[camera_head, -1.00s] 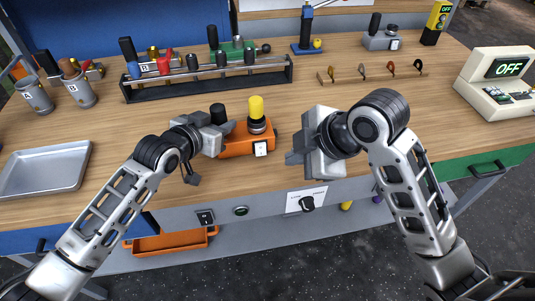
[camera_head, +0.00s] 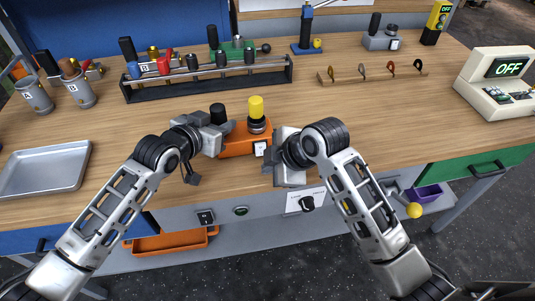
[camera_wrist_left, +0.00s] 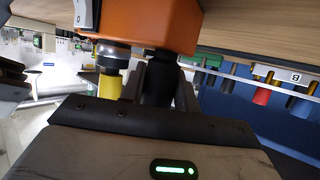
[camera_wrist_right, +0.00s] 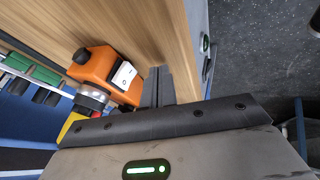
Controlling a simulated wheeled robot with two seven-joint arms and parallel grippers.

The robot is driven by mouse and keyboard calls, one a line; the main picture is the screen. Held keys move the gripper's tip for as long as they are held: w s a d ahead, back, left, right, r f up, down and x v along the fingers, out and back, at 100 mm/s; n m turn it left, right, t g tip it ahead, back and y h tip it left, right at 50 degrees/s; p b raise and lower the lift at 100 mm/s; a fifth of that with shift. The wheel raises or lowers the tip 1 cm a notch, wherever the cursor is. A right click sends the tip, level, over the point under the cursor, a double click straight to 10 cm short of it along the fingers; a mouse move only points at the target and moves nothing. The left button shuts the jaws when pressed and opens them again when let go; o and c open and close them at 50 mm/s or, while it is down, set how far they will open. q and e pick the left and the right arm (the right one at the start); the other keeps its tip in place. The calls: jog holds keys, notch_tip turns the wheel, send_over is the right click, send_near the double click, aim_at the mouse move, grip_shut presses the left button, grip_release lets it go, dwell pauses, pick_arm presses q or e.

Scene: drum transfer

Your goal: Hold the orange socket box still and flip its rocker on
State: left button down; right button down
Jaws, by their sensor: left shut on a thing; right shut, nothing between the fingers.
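The orange socket box (camera_head: 236,147) stands near the table's front edge, with a yellow cap (camera_head: 256,107) on top. Its white rocker plate (camera_head: 260,148) faces front; the rocker also shows in the left wrist view (camera_wrist_left: 86,14) and in the right wrist view (camera_wrist_right: 124,76). My left gripper (camera_head: 224,129) is at the box's left side; the left wrist view shows its fingers around the black post (camera_wrist_left: 158,82) of the box. My right gripper (camera_head: 266,167) is shut and empty, just right of and in front of the rocker. Contact with the rocker cannot be made out.
A metal tray (camera_head: 45,168) lies at the left, and a black rack (camera_head: 205,82) of colored handles stands behind the box. A wooden hook strip (camera_head: 372,75) and an "OFF" display unit (camera_head: 500,85) are at the right. The table right of my right gripper is clear.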

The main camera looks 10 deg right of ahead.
aim_at(259, 154)
jog(key=shift+w, duration=1.65)
jog(key=shift+w+f+t, duration=0.15)
jog(key=shift+w+t, duration=0.1)
jog(key=shift+t, duration=0.15)
jog(key=shift+r, duration=0.2)
jog(key=shift+r, duration=0.7)
jog(key=shift+s, duration=0.1)
